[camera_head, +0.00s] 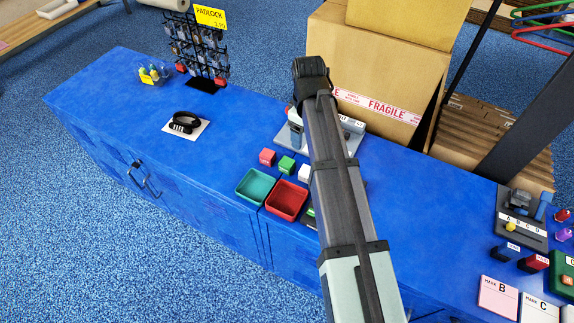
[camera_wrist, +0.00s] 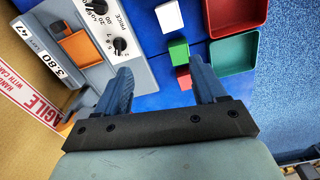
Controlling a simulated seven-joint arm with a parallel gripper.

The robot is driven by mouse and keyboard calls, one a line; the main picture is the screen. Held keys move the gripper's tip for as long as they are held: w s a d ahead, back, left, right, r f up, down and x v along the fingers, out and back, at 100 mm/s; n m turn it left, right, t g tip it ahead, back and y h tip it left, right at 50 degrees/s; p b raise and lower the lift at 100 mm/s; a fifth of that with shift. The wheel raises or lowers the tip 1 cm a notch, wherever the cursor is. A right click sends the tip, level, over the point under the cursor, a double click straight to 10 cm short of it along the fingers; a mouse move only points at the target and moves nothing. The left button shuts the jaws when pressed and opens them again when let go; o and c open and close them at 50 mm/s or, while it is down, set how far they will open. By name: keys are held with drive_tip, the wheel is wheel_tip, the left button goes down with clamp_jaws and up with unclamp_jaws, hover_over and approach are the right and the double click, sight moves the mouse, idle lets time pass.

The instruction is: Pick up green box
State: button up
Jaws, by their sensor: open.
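The green box (camera_head: 287,165) stands on the blue counter between a pinkish-red box (camera_head: 267,157) and a white box (camera_head: 304,172). In the wrist view the green box (camera_wrist: 179,50) lies ahead of my gripper (camera_wrist: 161,76), just beyond the right finger's tip. The fingers are spread wide with nothing held between them. The red box (camera_wrist: 184,80) is beside the right finger, and the white box (camera_wrist: 168,16) is farther off. In the head view my arm hides the fingers.
A teal tray (camera_head: 238,190) and a red tray (camera_head: 270,205) stand in front of the boxes. A grey price machine (camera_wrist: 90,45) is left of the fingers in the wrist view. A large carton (camera_head: 375,60) stands behind.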

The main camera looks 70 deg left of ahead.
drive_tip(key=s, duration=0.3)
drive_tip(key=n, duration=0.1)
hover_over(288, 162)
drive_tip(key=f, duration=0.8)
drive_tip(key=shift+w+d+f, duration=0.1)
drive_tip(key=shift+w+d, duration=0.1)
drive_tip(key=shift+d, duration=0.1)
drive_tip(key=shift+s+a+f, duration=0.15)
drive_tip(key=shift+f, duration=1.15)
drive_tip(key=shift+s+a+f, duration=0.1)
drive_tip(key=shift+f, duration=1.2)
drive_tip(key=c, duration=1)
